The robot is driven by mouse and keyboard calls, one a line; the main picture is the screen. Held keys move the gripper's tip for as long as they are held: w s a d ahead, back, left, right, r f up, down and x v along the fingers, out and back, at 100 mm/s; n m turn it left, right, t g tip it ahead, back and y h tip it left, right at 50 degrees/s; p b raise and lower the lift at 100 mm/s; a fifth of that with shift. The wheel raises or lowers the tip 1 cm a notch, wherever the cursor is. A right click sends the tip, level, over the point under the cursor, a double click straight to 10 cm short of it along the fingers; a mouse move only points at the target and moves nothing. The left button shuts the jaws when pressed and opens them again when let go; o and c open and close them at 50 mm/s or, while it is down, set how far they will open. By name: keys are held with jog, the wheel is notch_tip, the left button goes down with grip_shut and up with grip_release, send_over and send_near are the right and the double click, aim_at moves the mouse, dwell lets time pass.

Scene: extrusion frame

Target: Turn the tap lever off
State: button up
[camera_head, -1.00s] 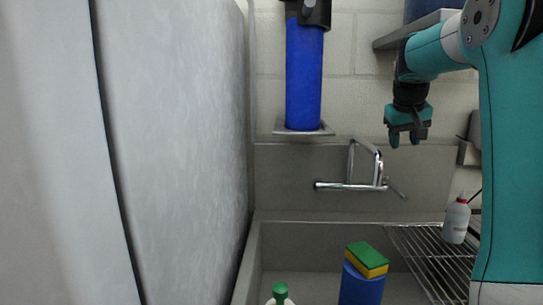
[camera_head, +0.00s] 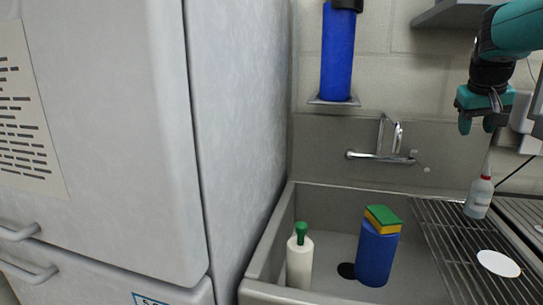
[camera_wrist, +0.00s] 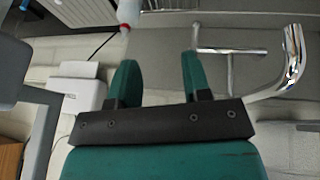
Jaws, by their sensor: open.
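The chrome tap (camera_head: 378,156) is fixed to the grey wall panel behind the sink, with a bent spout. A short thin lever (camera_head: 421,166) sticks out at its right end, pointing down and right. My gripper (camera_head: 477,123) is open and empty, above and to the right of the tap, clearly apart from it. In the wrist view, the gripper (camera_wrist: 160,75) has both fingers apart with nothing between them. The tap's curved chrome spout (camera_wrist: 291,62) shows to the right of the fingers there. I cannot make out the lever in that view.
The sink (camera_head: 328,205) holds a white bottle with a green cap (camera_head: 299,258) and a blue cylinder (camera_head: 376,254) with a sponge (camera_head: 383,219) on it. A red-capped bottle (camera_head: 479,194) and white disc (camera_head: 498,263) are on the wire rack (camera_head: 455,240). A fridge (camera_head: 110,130) stands left.

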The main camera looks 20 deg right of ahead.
jog(key=a+f+n+y, duration=0.2)
jog(key=a+f+n, duration=0.1)
jog(key=a, duration=1)
jog(key=a+f+n+y, duration=0.2)
jog(key=a+f+n, duration=0.15)
jog(key=a, duration=1.05)
jog(key=s+a+f+n+g+y, duration=0.1)
jog(key=s+a+f+n+y, duration=0.1)
jog(key=s+a, duration=0.8)
jog(key=s+a+f+n+g+y, duration=0.1)
jog(key=s+a+f+n, duration=0.3)
jog(key=s+a, duration=0.6)
jog(key=shift+s+n+g+y, duration=0.35)
jog(key=shift+s+g+y, duration=0.05)
jog(key=shift+y, duration=0.3)
jog(key=shift+f, duration=0.1)
